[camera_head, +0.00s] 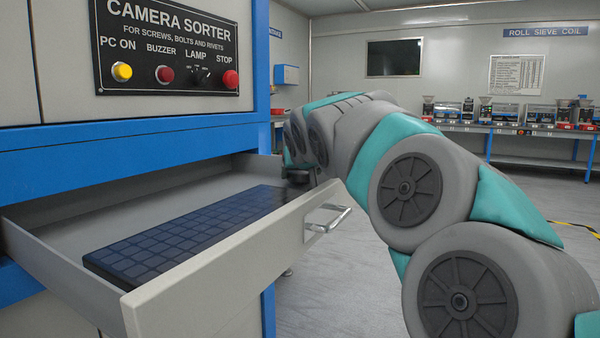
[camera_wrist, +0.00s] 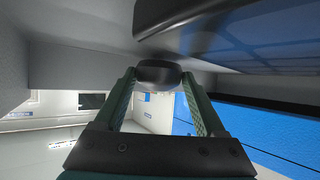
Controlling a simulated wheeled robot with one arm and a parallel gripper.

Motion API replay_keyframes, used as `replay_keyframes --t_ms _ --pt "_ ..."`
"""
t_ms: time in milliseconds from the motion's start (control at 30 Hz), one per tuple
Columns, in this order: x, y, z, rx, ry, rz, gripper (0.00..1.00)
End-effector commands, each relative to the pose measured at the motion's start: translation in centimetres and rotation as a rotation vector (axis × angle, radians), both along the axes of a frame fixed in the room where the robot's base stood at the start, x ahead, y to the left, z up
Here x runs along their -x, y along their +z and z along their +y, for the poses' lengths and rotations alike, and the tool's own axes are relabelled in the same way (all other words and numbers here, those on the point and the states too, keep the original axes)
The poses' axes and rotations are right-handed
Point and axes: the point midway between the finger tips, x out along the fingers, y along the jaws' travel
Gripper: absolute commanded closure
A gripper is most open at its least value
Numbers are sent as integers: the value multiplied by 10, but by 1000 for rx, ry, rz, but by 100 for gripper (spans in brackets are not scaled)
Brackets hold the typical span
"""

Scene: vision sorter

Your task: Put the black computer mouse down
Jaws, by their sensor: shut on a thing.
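The black computer mouse (camera_wrist: 158,73) sits between the fingertips of my gripper (camera_wrist: 159,78) in the wrist view, and the gripper is shut on it. In the head view a dark shape that looks like the mouse (camera_head: 298,176) shows inside the open drawer (camera_head: 215,262), near its right end, just beyond the keyboard. My arm reaches over from the right and hides most of the gripper there. I cannot tell whether the mouse touches the drawer floor.
A dark keyboard (camera_head: 185,235) lies along the drawer; its edge (camera_wrist: 240,45) is close to the mouse in the wrist view. The drawer front with its metal handle (camera_head: 328,219) stands by my arm. The drawer's left rear floor is bare. A blue cabinet beam runs above.

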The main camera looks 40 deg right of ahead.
Motion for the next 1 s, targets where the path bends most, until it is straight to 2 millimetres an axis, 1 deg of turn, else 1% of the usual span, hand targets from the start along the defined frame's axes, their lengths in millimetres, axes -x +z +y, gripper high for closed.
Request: replay_keyframes --t_ms 767,800,1000 --pt "0 -13 0 0 0 0 94" --pt "0 -12 0 0 0 0 23" --pt "0 -12 0 0 0 0 1"
